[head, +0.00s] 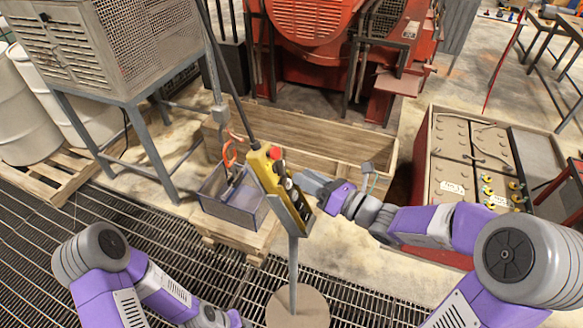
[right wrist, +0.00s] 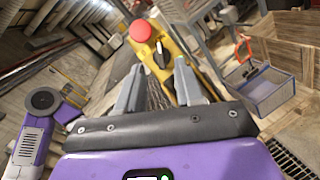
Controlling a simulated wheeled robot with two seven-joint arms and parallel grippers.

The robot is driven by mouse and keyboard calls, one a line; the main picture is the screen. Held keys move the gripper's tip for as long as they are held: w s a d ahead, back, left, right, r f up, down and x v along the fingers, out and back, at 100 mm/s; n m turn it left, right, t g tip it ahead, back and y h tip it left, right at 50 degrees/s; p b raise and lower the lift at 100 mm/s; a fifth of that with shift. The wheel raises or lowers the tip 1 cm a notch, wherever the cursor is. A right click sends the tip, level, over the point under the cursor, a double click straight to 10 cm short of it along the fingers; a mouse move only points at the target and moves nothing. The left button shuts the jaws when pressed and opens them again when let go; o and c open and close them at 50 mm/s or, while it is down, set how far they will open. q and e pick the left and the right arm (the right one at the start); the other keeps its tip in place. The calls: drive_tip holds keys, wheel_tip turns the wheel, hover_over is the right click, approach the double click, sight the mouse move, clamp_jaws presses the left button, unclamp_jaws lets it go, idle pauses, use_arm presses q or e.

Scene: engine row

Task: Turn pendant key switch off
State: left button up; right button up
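The yellow pendant (head: 265,170) sits tilted on a grey stand (head: 293,265), with a red button at its top and several dark and pale knobs down its face. In the right wrist view the pendant (right wrist: 186,72) lies beyond my fingers, with its red button (right wrist: 140,31) and a black switch with a pale mark (right wrist: 162,54). I cannot read which way the key switch points. My right gripper (head: 305,182) is beside the pendant's right side; its fingers (right wrist: 158,68) are apart with nothing clearly held. My left gripper (head: 232,318) is low at the bottom edge, its fingers hidden.
A red-sided cabinet (head: 470,150) stands right. A cable runs up from the pendant.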

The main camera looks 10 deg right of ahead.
sight(284, 166)
drive_tip(key=x, duration=0.5)
clamp_jaws()
